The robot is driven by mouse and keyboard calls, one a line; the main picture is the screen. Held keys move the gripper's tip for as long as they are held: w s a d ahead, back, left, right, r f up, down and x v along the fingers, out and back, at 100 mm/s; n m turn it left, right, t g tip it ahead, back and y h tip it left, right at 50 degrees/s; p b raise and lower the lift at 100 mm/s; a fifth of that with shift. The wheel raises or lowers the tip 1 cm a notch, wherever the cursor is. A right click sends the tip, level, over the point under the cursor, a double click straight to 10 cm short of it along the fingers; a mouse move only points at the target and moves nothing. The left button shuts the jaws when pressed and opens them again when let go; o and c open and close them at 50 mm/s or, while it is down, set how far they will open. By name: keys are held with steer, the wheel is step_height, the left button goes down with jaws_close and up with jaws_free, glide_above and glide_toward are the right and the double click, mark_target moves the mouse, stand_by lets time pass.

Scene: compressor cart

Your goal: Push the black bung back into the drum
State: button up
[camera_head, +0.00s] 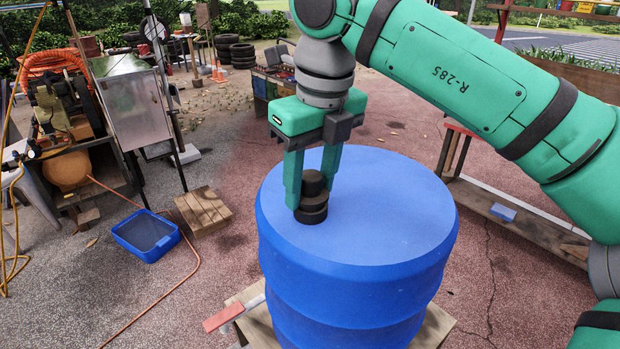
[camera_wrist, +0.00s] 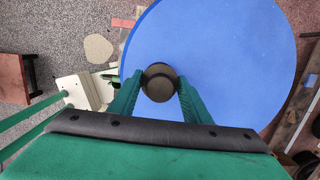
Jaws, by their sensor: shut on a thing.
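The black bung (camera_head: 312,197) stands upright near the left edge of the blue drum's top. It also shows in the wrist view (camera_wrist: 159,82) as a round dark disc. The blue drum (camera_head: 390,215) stands upright, and its flat top fills much of the wrist view (camera_wrist: 225,50). My gripper (camera_head: 311,190) points down over the drum and is shut on the bung, with one finger on either side. In the wrist view my gripper's fingers (camera_wrist: 158,92) meet the bung's sides. The hole under the bung is hidden, so I cannot tell how deep the bung sits.
The drum rests on a wooden pallet (camera_head: 437,325) with a red-ended bar (camera_head: 223,318) sticking out. A blue tray (camera_head: 147,235), a small wooden crate (camera_head: 203,210) and the compressor cart (camera_head: 70,150) stand left. A low wooden bench (camera_head: 515,220) is at right. Pavement between is mostly clear.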

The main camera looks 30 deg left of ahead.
mark_target(317, 179)
steer(key=shift+f, duration=0.2)
steer(key=o, duration=1.1)
steer(key=r, duration=0.3)
steer(key=d+r, duration=0.1)
steer(key=r, duration=0.6)
steer(key=shift+s+d+r, duration=0.25)
steer(key=shift+d+r, duration=0.05)
steer(key=shift+r, duration=0.05)
